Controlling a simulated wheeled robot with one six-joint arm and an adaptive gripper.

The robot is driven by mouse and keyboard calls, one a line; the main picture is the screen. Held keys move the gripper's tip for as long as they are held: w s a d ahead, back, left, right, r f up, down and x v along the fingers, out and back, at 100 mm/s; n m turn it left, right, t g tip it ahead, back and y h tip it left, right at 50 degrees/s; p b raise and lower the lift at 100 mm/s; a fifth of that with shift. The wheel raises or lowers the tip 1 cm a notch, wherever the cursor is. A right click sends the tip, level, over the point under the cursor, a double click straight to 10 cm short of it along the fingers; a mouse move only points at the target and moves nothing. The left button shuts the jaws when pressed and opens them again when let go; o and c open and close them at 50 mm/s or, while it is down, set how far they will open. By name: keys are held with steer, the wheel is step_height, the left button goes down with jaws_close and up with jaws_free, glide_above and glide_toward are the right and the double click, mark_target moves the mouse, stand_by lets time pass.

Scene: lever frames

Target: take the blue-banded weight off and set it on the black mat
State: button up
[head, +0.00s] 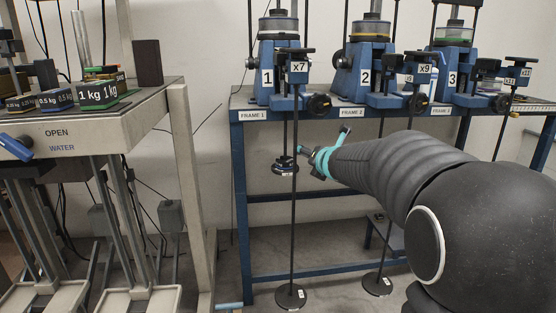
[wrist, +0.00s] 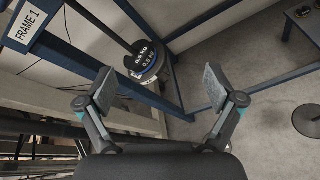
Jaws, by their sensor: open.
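A small stack of dark round weights (head: 285,165) hangs on a thin rod below the bench at frame 1. In the wrist view the stack (wrist: 146,58) shows a blue band and 0.5 kg lettering. My gripper (head: 326,152) is just right of the stack in the head view. In the wrist view my gripper (wrist: 160,88) has its two fingers spread wide with nothing between them. The stack lies beyond the fingertips, nearer the left finger, and is not touched. I cannot make out the black mat in either view.
A blue bench (head: 340,113) carries several numbered lever frames. At left, a bench (head: 100,124) holds several banded weights, including blue 0.5 kg (head: 56,98) and green 1 kg (head: 98,94).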

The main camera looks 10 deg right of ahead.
mark_target(287, 160)
steer(key=w+a+f+n+y, duration=0.1)
steer(key=n, duration=0.2)
steer(key=w+a+f+n+g+y, duration=0.1)
steer(key=w+n, duration=0.1)
steer(key=n, duration=0.1)
steer(key=w+a+f+n+y, duration=0.1)
steer(key=n, duration=0.2)
steer(key=shift+w+a+n+y, duration=0.15)
steer(key=shift+a+n+y, duration=0.05)
steer(key=shift+n+y, duration=0.1)
steer(key=shift+w+a+f+g+p, duration=0.15)
steer(key=shift+w+a+f, duration=0.1)
steer(key=shift+w, duration=0.2)
steer(key=shift+w+a+f+g+p, duration=0.15)
steer(key=shift+w+a, duration=0.05)
steer(key=shift+w, duration=0.25)
steer(key=x, duration=0.2)
steer(key=r+x, duration=0.1)
steer(key=x, duration=0.1)
steer(key=shift+w+a+p, duration=0.15)
steer(key=shift+p, duration=0.15)
steer(key=shift+w+a+f, duration=0.15)
steer(key=shift+w+f, duration=0.15)
steer(key=shift+w, duration=0.3)
steer(key=shift+r, duration=0.1)
steer(key=c, duration=1.5)
steer(key=shift+o, duration=0.2)
